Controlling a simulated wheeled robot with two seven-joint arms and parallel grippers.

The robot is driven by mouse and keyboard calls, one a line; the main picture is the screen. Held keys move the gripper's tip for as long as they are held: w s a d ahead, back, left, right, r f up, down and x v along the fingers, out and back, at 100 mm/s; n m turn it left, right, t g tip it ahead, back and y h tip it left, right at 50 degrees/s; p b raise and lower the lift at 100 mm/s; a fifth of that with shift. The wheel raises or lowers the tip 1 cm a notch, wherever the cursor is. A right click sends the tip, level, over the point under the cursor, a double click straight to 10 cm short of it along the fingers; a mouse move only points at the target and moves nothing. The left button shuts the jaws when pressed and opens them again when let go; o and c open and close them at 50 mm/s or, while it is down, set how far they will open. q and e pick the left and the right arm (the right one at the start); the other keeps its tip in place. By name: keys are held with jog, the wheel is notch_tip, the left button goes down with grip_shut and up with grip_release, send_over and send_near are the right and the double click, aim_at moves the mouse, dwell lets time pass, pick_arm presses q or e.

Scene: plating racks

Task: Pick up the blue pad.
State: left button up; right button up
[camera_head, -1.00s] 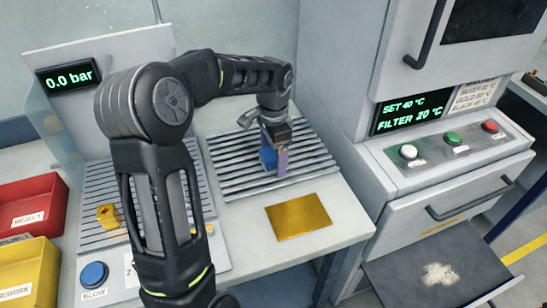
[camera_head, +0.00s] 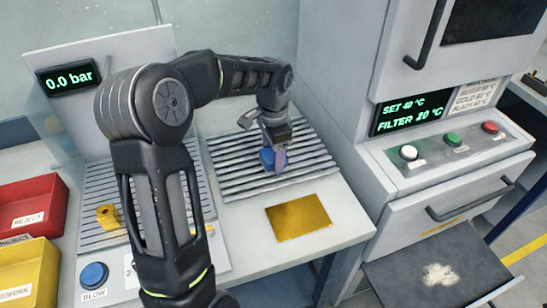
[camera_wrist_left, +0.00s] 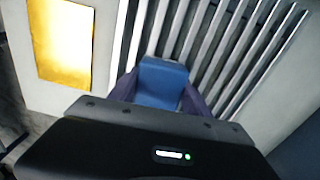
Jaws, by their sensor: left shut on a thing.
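The blue pad (camera_head: 267,157) is at the slatted rack (camera_head: 232,188) in the middle of the head view. My left gripper (camera_head: 274,162) points down over this rack and is shut on the pad. In the left wrist view the blue pad (camera_wrist_left: 160,82) sits between the two dark purple fingers, with the slats behind it. I cannot tell whether the pad still touches the slats. My right gripper is not in view.
A gold plate (camera_head: 298,217) lies on the table in front of the rack. Red (camera_head: 32,204) and yellow (camera_head: 28,272) bins stand at left, near a blue button (camera_head: 94,275). A second slatted rack holds a yellow part (camera_head: 108,217). A grey machine (camera_head: 440,140) stands at right.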

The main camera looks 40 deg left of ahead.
aim_at(273, 153)
pick_arm(q)
notch_tip(273, 153, up, 10)
jog(key=shift+r+b, duration=0.1)
jog(key=shift+b, duration=0.35)
dwell(0.4)
jog(key=o, duration=0.9)
jog(key=c, duration=0.6)
jog(key=shift+d+f, duration=0.1)
jog(key=shift+f, duration=0.1)
jog(key=shift+c, duration=0.4)
